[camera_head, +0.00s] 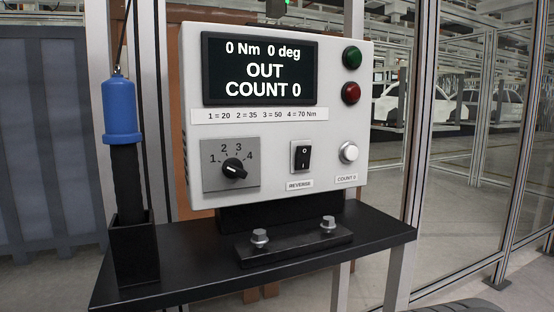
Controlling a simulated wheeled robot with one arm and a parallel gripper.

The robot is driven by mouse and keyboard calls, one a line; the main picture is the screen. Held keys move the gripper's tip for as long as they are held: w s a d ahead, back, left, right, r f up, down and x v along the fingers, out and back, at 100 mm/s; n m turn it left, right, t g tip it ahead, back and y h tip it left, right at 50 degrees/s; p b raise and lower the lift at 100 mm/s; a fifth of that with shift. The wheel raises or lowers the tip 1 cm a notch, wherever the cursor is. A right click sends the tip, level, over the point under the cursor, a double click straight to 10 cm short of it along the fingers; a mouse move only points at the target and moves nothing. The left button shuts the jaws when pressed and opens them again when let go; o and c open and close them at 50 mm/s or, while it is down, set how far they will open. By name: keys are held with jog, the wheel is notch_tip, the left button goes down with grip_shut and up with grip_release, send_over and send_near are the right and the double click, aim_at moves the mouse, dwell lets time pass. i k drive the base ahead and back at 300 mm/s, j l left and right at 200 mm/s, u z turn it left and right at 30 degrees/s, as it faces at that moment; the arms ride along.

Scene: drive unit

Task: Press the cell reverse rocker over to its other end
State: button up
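The reverse rocker (302,157) is a small black switch in a pale frame on the front of a light grey control box (275,150). A label reading REVERSE (300,185) is below it. A small white mark shows on its upper half. I cannot tell for certain which end is pressed in. The screen (259,70) reads 0 Nm, 0 deg, OUT, COUNT 0. My gripper is not in view.
A dial (234,168) numbered 1 to 4 is left of the rocker, and a round silver button (348,152) is right. Green (352,57) and red (351,93) domes are above. A blue-topped tool (120,108) stands in a holder on the black shelf (200,277).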

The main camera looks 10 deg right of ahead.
aim_at(303, 154)
jog(key=z, duration=1.75)
jog(key=k+j, duration=0.1)
jog(key=k, duration=0.85)
